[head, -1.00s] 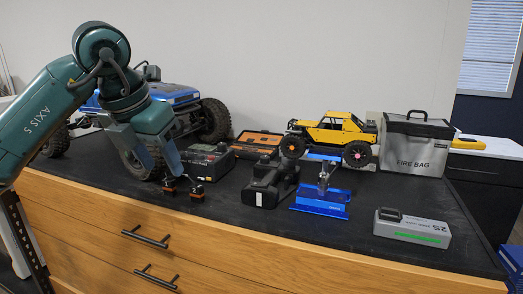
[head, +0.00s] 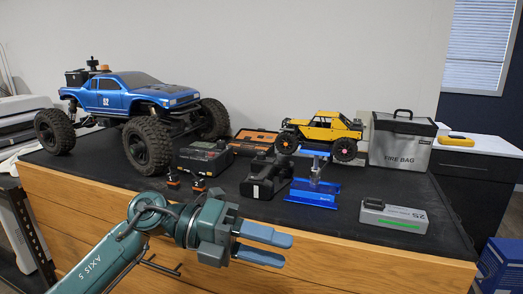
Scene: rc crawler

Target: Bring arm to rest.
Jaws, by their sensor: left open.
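My left arm comes in from the bottom left in the head view. Its gripper (head: 275,247) is in front of the wooden drawer front, below the bench top's front edge. Its two blue-grey fingers point right, with a gap between them and nothing held. It touches none of the things on the bench. My right gripper is not in view.
The black bench top (head: 340,220) holds a blue crawler truck (head: 135,95), a yellow crawler (head: 325,128) on a blue stand (head: 313,193), a grey fire bag (head: 400,143), a grey battery box (head: 393,215) and a black charger (head: 205,157). Drawer handles lie behind my arm.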

